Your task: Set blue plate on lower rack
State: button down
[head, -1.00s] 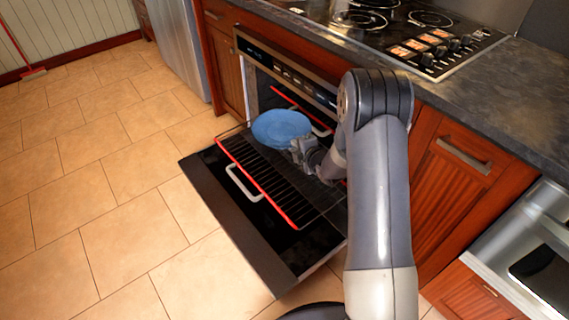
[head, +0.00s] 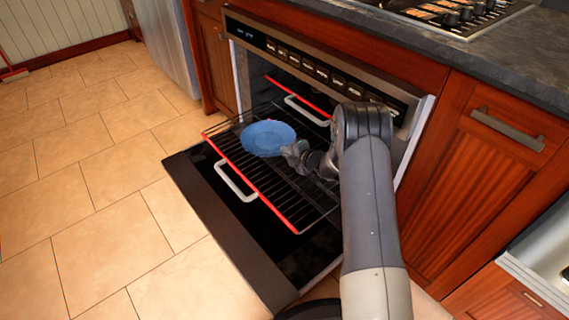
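The blue plate (head: 267,138) is at the left part of the pulled-out lower rack (head: 262,186), lying nearly level over its wires. I cannot tell whether it rests on the wires or is just above them. My gripper (head: 292,151) is at the plate's right edge, low over the rack. The fingertips are small and partly hidden, so I cannot tell whether they close on the rim. The rack has a red front bar and a white handle and sits above the open oven door (head: 222,212).
The oven (head: 310,68) stands open, with a second red bar and white handle (head: 305,110) farther in. Wooden cabinets (head: 484,160) flank it on the right, under a dark countertop (head: 480,62). Tiled floor (head: 90,200) to the left is clear.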

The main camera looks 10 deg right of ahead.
aim_at(287, 175)
notch_tip(287, 175, down, 8)
jog(key=b, duration=0.2)
jog(key=shift+f+b, duration=0.2)
jog(key=shift+b, duration=0.15)
jog(key=c, duration=2)
grip_release()
jog(key=shift+f, duration=0.15)
jog(key=shift+c, duration=0.2)
jog(key=shift+o, duration=0.5)
jog(key=shift+r, duration=0.2)
jog(key=p+v, duration=0.3)
jog(key=v, duration=0.9)
jog(key=shift+f, duration=0.1)
